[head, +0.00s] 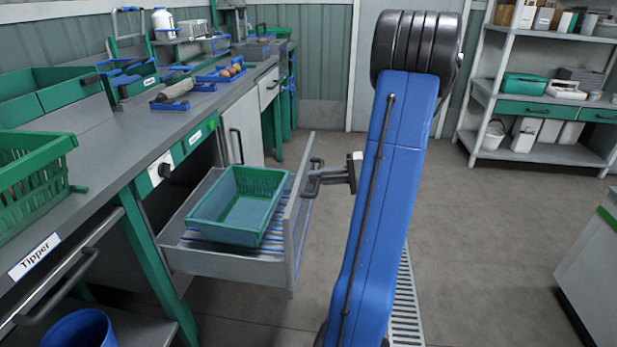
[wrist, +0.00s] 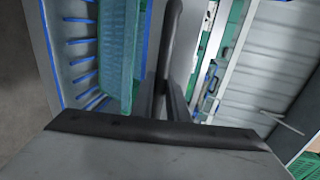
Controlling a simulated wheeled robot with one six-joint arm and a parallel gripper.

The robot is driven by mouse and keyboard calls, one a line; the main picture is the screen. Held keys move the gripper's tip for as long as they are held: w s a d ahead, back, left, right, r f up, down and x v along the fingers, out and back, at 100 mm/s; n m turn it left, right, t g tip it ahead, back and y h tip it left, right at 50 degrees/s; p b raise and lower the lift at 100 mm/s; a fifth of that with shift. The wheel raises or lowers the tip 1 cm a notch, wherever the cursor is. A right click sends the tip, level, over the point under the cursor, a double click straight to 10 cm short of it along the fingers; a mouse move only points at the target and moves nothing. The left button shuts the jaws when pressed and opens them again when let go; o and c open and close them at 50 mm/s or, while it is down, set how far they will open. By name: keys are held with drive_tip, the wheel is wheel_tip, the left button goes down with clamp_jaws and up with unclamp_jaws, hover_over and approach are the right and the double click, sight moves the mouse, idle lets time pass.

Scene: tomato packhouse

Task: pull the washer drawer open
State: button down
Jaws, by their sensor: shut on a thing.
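The drawer (head: 222,264) stands pulled well out from under the grey bench in the head view. A green basket (head: 240,205) lies inside it on a blue-ribbed floor. The drawer's ribbed interior (wrist: 75,50) and the basket (wrist: 118,55) also show in the wrist view. My gripper (head: 318,178) is at the outer side of the drawer front (head: 298,215), shut on the dark drawer handle (head: 311,188). My blue arm stands to the right of the drawer. The exact finger contact is small in the head view and unclear in the wrist view.
The bench (head: 120,140) carries green crates (head: 30,175) and tools. A lower front labelled "Tipper" (head: 35,255) and a blue bin (head: 80,328) are at the near left. A shelf rack (head: 540,150) stands at the back right. The floor between is open.

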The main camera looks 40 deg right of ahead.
drive_tip(key=shift+s+d, duration=0.15)
drive_tip(key=shift+s, duration=0.05)
drive_tip(key=c, duration=1.7)
unclamp_jaws()
drive_tip(key=v, duration=1.7)
drive_tip(key=shift+s+d, duration=0.1)
drive_tip(key=shift+s, duration=0.05)
